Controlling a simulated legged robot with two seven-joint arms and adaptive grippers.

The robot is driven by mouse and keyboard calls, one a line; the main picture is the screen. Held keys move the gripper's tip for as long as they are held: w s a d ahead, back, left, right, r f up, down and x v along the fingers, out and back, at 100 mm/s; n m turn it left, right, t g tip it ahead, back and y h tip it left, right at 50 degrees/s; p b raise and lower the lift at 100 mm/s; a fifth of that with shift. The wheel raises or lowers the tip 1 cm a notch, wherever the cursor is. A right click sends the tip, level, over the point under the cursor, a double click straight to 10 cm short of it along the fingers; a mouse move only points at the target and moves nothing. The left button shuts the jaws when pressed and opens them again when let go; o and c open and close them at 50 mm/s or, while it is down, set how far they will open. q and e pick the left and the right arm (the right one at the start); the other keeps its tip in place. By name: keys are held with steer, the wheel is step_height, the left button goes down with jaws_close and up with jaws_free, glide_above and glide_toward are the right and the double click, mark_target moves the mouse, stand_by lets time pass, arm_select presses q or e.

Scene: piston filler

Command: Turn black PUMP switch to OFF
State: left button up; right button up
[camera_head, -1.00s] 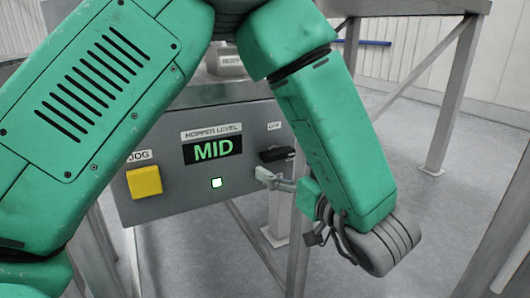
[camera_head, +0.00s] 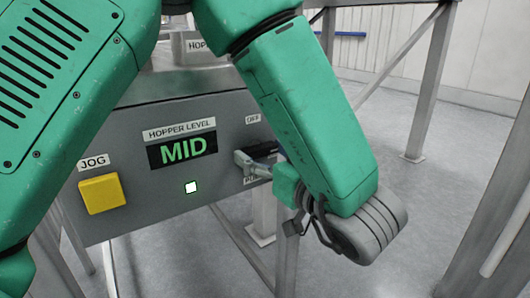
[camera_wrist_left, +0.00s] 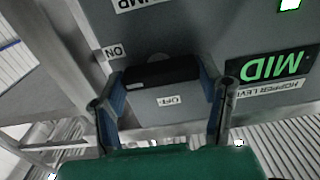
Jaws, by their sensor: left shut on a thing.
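The black PUMP switch (camera_head: 262,149) is at the right end of the grey control panel, below the OFF label (camera_head: 253,119). It is partly hidden by my left gripper (camera_head: 245,162). In the left wrist view, which is upside down, the switch (camera_wrist_left: 155,73) lies as a black bar between the two blue-padded fingers of my left gripper (camera_wrist_left: 165,92). The fingers are shut on its ends. I cannot tell which label the switch points to. My right gripper is not in view.
The panel has a yellow JOG button (camera_head: 102,194), a HOPPER LEVEL display (camera_head: 182,150) reading MID and a lit white indicator (camera_head: 191,187). Metal frame legs (camera_head: 430,85) stand on the grey floor. My green left arm covers much of the head view.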

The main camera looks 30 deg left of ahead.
arm_select(q)
steer(key=shift+w+a, duration=0.1)
steer(key=shift+a, duration=0.2)
steer(key=shift+n, duration=0.4)
steer(key=n, duration=0.6)
steer(key=shift+f+n+b, duration=0.1)
steer(key=shift+n+b, duration=0.25)
steer(key=shift+n, duration=0.65)
steer(key=n+b, duration=0.1)
steer(key=n, duration=0.1)
steer(key=shift+n, duration=0.4)
steer(key=n+b, duration=0.2)
steer(key=n, duration=0.1)
steer(key=shift+b, duration=0.3)
steer(key=shift+n+b, duration=0.7)
steer(key=shift+n, duration=1)
